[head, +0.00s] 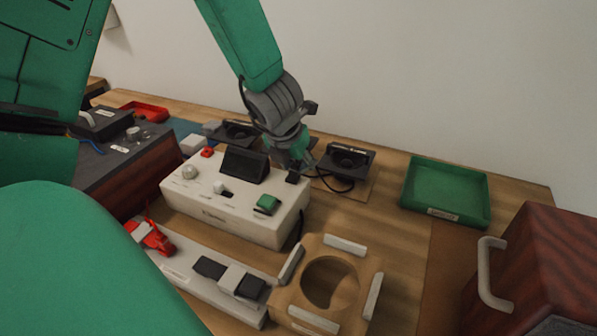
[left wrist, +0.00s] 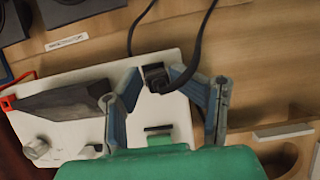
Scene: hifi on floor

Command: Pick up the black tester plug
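The black tester plug (left wrist: 155,77) shows in the left wrist view at the edge of the white tester box (left wrist: 85,125), with a black cable running from it. In the head view the plug (head: 292,177) is a small dark block at the right end of the tester box (head: 235,217). My left gripper (left wrist: 162,82) is open, its two fingers on either side of the plug with visible gaps. In the head view this gripper (head: 292,163) is low over the box's back right corner and partly hidden by its wrist. My right gripper is not in view.
Black speaker units (head: 348,158) stand behind the gripper. A wooden fixture with a round hole (head: 372,270) is in front. A green tray (head: 445,215) and a red-brown cabinet with a handle (head: 545,260) are at right. A dark amplifier case (head: 120,172) stands at left.

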